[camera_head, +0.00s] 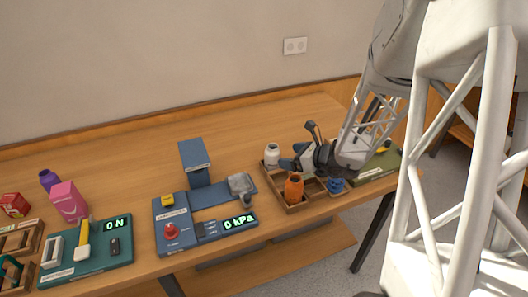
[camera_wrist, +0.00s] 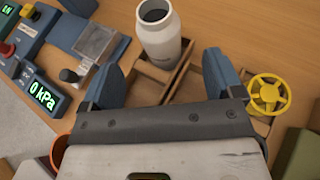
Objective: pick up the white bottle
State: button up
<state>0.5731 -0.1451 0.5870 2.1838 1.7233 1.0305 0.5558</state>
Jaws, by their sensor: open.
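The white bottle (camera_head: 272,154) stands upright in the back left part of a wooden compartment tray (camera_head: 297,209). In the wrist view the white bottle (camera_wrist: 163,38) has a dark open mouth and sits at the top centre, just beyond my fingertips. My gripper (camera_head: 291,157) is at the right of the bottle, low over the tray. In the wrist view my gripper (camera_wrist: 164,65) has its two blue fingers wide apart, with nothing held between them. The bottle's lower end lines up with the gap; I cannot tell whether a finger touches it.
An orange jar (camera_head: 294,188) stands in the tray's front left, near my gripper. A blue item (camera_head: 335,185) is in its front right. A yellow handwheel (camera_wrist: 267,94) is right of my right finger. A pressure panel (camera_head: 238,222) with a clear box (camera_head: 241,183) lies left of the tray.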

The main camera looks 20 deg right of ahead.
aim_at(273, 156)
jog(key=shift+f, duration=0.45)
jog(key=shift+x, duration=1.3)
jog(key=shift+w+a, duration=0.1)
jog(key=shift+x, duration=2.45)
jog(key=shift+r, duration=0.1)
jog(key=c, duration=1.1)
